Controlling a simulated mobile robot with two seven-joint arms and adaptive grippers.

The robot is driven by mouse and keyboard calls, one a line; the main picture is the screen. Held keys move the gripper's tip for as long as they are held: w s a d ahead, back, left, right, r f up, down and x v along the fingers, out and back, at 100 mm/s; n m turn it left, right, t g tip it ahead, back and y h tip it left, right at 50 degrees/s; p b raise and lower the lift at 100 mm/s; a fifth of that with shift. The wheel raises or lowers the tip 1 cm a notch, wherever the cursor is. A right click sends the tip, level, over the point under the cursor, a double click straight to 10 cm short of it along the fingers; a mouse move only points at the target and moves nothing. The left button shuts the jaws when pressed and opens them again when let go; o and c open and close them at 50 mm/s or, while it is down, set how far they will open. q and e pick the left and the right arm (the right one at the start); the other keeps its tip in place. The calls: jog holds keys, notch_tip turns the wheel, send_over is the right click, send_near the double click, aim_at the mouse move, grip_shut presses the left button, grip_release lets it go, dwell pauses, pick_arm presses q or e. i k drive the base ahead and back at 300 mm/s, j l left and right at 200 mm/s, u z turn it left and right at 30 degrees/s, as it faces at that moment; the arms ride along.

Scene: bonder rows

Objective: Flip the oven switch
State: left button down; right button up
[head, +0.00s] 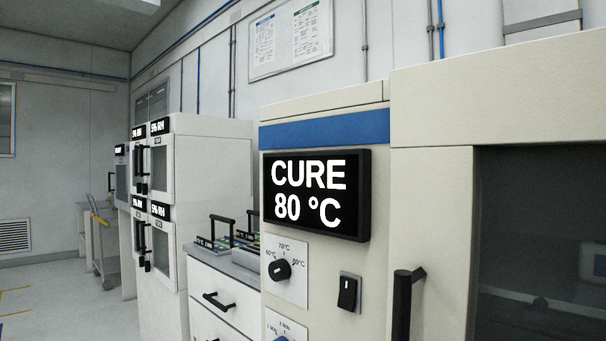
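The oven (430,200) is a cream cabinet close in front of me, with a blue band across its upper front. Its black display (315,194) reads CURE 80 °C. The oven switch (349,292) is a black rocker on a dark plate, below the display and left of the door handle. I cannot tell which way the rocker is set. A black temperature knob (280,270) sits to its left, on a white dial plate. Neither of my grippers is in view.
The oven's black vertical door handle (403,305) stands out right of the switch, beside a dark door window (540,240). A second dial plate (286,325) is cut off below. Left are a drawer unit (225,298) and white cabinets (185,200). Floor (60,300) is open at far left.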

aim_at(346, 301)
jog(key=k+j+z, duration=0.15)
jog(key=z, duration=0.2)
jog(key=k+z, duration=0.3)
jog(key=k+j+z, duration=0.1)
jog(key=z, duration=0.25)
jog(key=k, duration=0.05)
